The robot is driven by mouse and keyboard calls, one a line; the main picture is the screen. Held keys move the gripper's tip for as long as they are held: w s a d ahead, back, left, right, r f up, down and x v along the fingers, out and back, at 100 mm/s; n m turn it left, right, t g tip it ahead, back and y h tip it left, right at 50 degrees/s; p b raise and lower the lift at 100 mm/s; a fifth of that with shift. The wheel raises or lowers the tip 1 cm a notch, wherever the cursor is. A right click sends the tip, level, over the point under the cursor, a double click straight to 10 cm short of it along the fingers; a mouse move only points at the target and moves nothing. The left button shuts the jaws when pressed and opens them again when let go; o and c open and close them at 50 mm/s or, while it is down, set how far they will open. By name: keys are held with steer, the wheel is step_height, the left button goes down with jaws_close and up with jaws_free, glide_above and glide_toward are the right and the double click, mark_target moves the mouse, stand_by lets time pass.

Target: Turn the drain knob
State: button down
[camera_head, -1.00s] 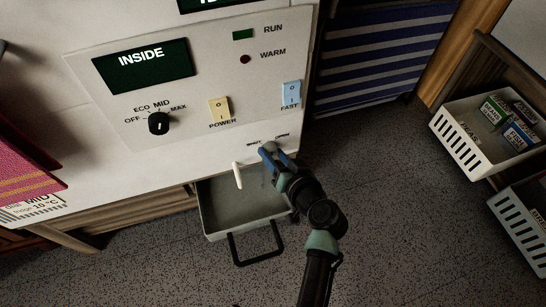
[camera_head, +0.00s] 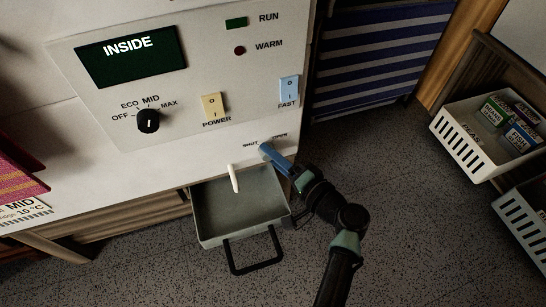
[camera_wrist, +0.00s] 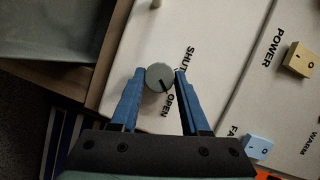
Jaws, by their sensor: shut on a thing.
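The drain knob is a small grey round knob (camera_wrist: 159,77) in the wrist view, with a dark pointer line. The line points down and right, between the SHUT and OPEN labels and nearer OPEN. My gripper (camera_wrist: 155,79) has a blue finger on each side of the knob and is shut on it. In the head view my gripper (camera_head: 267,149) is at the panel's lower right corner, just below the SHUT and OPEN labels, and its fingers hide the knob.
A white spout (camera_head: 234,178) hangs over an open grey drawer (camera_head: 215,233) with a black handle. The panel has a black dial (camera_head: 148,121), a POWER switch (camera_head: 212,106) and a FAST switch (camera_head: 289,88). White baskets (camera_head: 462,138) stand at right; floor between is clear.

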steer(key=shift+m, duration=0.4)
steer(key=shift+c, duration=1.9)
jaws_free()
steer(key=p+v, duration=0.4)
steer(key=v, duration=0.9)
steer(key=shift+f+p, duration=0.15)
steer(key=shift+p, duration=0.25)
